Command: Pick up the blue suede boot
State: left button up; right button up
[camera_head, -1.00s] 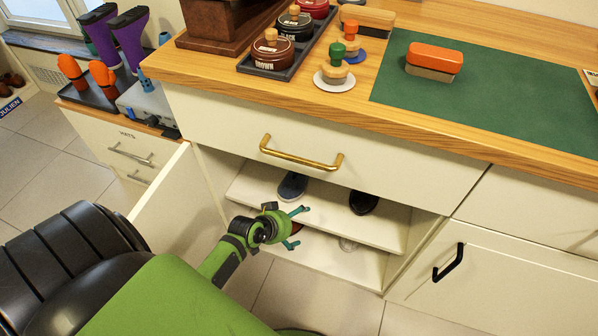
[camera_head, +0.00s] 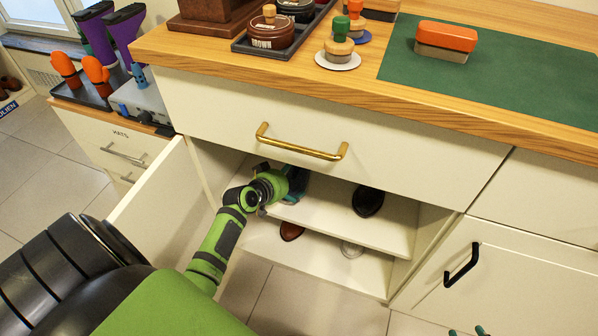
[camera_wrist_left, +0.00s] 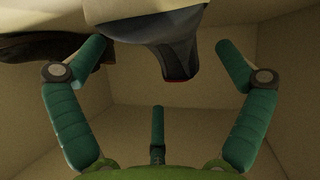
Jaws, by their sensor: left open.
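The blue suede boot shows in the left wrist view as a grey-blue shoe (camera_wrist_left: 165,35) at the top middle, between the spread fingers. In the head view it is largely hidden behind my left gripper (camera_head: 292,185), which is inside the open cabinet at the upper shelf (camera_head: 335,215). In the left wrist view my left gripper (camera_wrist_left: 160,85) is open, with green fingers on both sides of the boot and one below. No finger clearly touches it. Only green fingertips of my right gripper (camera_head: 468,332) show at the bottom edge of the head view.
A dark shoe (camera_head: 368,201) stands to the right on the same shelf. A brown shoe (camera_head: 291,231) and a pale round item (camera_head: 352,249) are on the lower shelf. The open door (camera_head: 160,205) is left of my arm. The drawer with a brass handle (camera_head: 300,146) is above.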

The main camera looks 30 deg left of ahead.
aim_at(298, 172)
pick_arm(q)
jog(key=b+x, duration=0.1)
jog(key=x, duration=0.3)
jog(key=shift+r+b, duration=0.1)
jog(key=shift+b, duration=0.2)
jog(key=shift+w, duration=0.15)
jog(key=c, duration=1.2)
pick_arm(e)
jog(key=w+a+r+t+y, duration=0.2)
jog(key=w+a+r+t, duration=0.2)
jog(key=r, duration=0.5)
jog(key=shift+w+n+t, duration=0.4)
jog(key=shift+w+t, duration=0.5)
jog(key=shift+t, duration=0.3)
